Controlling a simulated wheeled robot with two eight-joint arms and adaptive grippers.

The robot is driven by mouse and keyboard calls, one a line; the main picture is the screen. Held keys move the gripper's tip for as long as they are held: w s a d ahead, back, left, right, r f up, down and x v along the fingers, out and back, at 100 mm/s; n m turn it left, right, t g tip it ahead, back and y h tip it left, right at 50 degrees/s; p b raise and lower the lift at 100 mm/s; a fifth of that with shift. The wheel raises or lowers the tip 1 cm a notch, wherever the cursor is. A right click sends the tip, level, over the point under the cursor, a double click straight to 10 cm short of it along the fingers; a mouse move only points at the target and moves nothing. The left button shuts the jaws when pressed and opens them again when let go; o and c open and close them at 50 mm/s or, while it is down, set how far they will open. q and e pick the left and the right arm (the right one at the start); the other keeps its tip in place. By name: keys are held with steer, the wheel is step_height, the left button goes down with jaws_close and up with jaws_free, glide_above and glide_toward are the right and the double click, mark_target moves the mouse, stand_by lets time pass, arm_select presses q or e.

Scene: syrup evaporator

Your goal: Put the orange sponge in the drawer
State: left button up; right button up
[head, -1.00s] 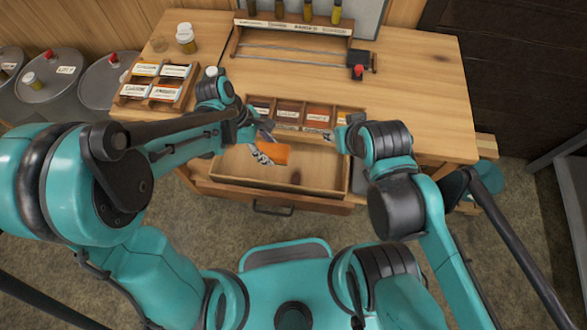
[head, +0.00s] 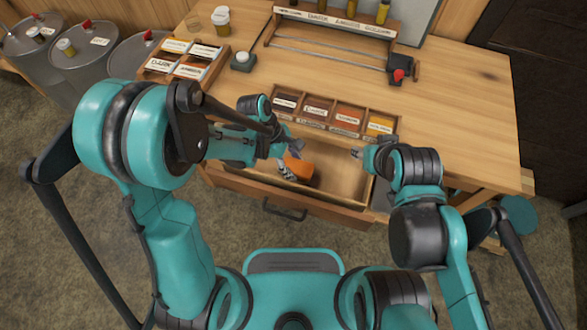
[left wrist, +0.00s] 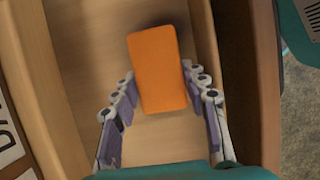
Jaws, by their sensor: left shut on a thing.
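The orange sponge (head: 299,170) is held over the left part of the open wooden drawer (head: 340,183) in the head view. My left gripper (head: 292,165) is shut on it. In the left wrist view the sponge (left wrist: 158,60) is a plain orange block between the two fingers of the left gripper (left wrist: 160,80), with the drawer's bare wooden floor (left wrist: 165,145) below. How high it is above the floor is hard to tell. My right gripper (head: 358,153) hangs by the drawer's back right, away from the sponge; its finger opening is too small to judge.
A labelled tray with several compartments (head: 328,128) stands on the table just behind the drawer. A second labelled tray (head: 185,62), a jar (head: 221,20) and a rack (head: 330,24) stand farther back. The table's right side (head: 455,125) is clear.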

arm_select(q)
step_height(320, 180, down, 2)
steer(key=shift+w+f, duration=0.1)
steer(key=o, duration=0.9)
steer(key=shift+b, duration=0.35)
steer(key=shift+c, duration=0.2)
